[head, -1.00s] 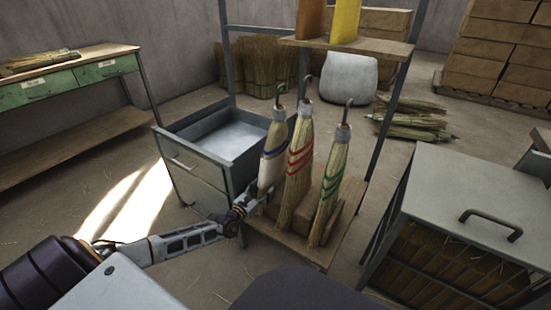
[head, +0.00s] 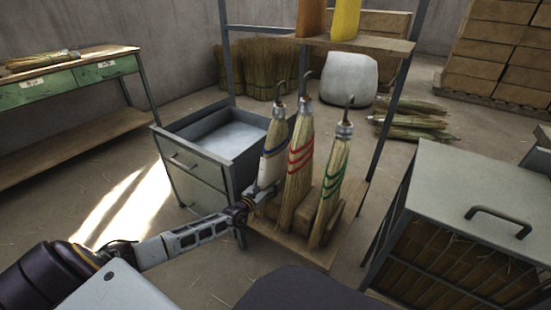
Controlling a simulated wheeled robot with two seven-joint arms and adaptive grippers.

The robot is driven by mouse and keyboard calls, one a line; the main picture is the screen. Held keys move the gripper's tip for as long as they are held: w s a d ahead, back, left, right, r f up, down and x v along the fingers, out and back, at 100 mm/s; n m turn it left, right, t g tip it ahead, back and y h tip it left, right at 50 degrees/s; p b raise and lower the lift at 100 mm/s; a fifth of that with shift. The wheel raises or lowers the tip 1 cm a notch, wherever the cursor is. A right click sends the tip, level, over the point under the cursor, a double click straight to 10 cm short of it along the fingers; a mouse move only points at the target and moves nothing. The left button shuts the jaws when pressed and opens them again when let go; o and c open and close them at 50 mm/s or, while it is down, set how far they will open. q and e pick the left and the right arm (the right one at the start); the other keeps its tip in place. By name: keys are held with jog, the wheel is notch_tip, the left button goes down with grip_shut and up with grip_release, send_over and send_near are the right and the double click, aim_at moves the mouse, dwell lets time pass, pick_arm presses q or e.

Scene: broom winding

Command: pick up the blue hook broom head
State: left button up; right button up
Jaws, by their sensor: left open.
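The blue hook broom head (head: 274,145) is the leftmost of three straw broom heads standing on a wooden board in the head view. It has a blue band and a grey collar with a metal hook on top. My left gripper (head: 264,188) is open at the lower front left of this broom head. The fingers are small and partly merge with the straw, so I cannot tell whether they touch it. The lower end of the blue broom head is hidden behind my gripper. My right gripper is out of view.
The red-banded broom head (head: 300,160) stands close to the right of the blue one, and the green-banded one (head: 332,180) is further right. An open grey drawer cabinet (head: 195,165) stands close on the left. A shelf post (head: 390,110) rises behind on the right.

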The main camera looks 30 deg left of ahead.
pick_arm(q)
jog(key=shift+c, duration=0.3)
grip_shut()
dwell(0.4)
jog(key=shift+w+r, duration=0.1)
jog(key=shift+r, duration=0.05)
